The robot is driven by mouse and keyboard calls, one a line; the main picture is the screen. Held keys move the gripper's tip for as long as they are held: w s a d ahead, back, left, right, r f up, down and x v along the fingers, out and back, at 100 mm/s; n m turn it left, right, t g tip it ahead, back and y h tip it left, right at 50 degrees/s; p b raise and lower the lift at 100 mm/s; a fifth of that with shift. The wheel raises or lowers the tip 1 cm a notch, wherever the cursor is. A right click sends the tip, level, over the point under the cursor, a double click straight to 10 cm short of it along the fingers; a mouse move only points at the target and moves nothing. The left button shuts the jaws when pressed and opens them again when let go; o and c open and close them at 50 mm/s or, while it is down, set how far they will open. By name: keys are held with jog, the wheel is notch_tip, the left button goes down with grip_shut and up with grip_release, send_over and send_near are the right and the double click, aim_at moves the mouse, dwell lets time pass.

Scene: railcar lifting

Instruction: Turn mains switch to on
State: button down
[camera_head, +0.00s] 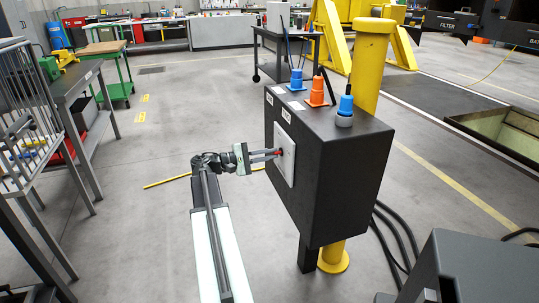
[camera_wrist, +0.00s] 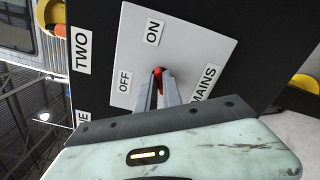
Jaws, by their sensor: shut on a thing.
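The mains switch is a small red handle (camera_wrist: 158,76) on a light grey plate (camera_wrist: 180,45) labelled ON, OFF and MAINS. The plate (camera_head: 290,166) is fixed to the left side of a black control box (camera_head: 340,170). My gripper (camera_wrist: 160,82) is shut on the red handle, its two fingers reaching to the plate. In the head view my gripper (camera_head: 277,153) meets the plate from the left, and a bit of red shows at its fingertips. The fingers hide most of the handle, so I cannot tell whether it points to ON or OFF.
A yellow post (camera_head: 369,60) rises behind the box. Black cables (camera_head: 398,235) hang at right.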

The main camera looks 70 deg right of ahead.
jog(key=shift+w, duration=0.1)
dwell(0.3)
jog(key=c, duration=1.5)
grip_release()
jog(key=v, duration=0.7)
jog(key=shift+w+a, duration=0.25)
jog(key=shift+w, duration=0.1)
